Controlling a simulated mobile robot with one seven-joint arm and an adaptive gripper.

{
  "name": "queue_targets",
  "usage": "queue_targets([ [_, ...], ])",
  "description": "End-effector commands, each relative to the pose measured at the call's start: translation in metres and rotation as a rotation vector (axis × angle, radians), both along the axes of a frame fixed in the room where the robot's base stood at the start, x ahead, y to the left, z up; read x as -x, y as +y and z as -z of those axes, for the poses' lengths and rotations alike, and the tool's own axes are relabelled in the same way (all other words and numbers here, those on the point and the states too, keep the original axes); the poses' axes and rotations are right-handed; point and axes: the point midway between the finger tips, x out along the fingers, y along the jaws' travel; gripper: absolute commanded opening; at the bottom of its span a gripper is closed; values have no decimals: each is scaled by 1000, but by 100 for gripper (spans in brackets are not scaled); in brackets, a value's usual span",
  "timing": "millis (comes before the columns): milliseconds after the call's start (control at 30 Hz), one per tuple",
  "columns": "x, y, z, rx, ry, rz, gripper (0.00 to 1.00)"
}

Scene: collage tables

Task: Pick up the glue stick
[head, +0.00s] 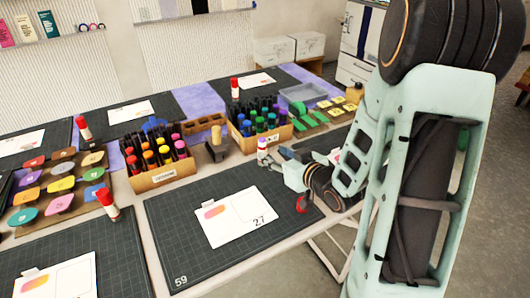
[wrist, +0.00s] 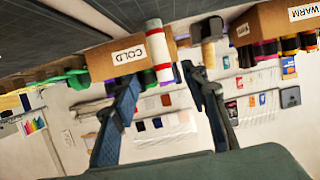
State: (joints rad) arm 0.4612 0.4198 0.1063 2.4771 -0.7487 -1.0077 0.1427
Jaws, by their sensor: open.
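In the wrist view, which is upside down, the glue stick (wrist: 157,48) is in front of the open fingers of my gripper (wrist: 160,76). Its banded end reaches down toward the gap between the fingertips. I cannot tell whether a finger touches it. Other red-capped glue sticks stand at the left (head: 83,128), front left (head: 108,204) and back (head: 235,89).
The cold box (head: 272,137) of markers is close behind the stick; the warm box (head: 165,177) is to its left. A dark cutting mat (head: 178,240) with a white card (head: 240,216) lies in front. A grey tray (head: 303,92) and green pieces (head: 312,118) are behind right.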

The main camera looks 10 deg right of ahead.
Motion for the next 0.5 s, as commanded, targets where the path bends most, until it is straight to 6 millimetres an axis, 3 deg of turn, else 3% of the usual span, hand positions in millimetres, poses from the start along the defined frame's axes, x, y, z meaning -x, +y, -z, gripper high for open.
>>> queue_targets([
  [500, -54, 21, 27, -1, 1, -1, 41],
])
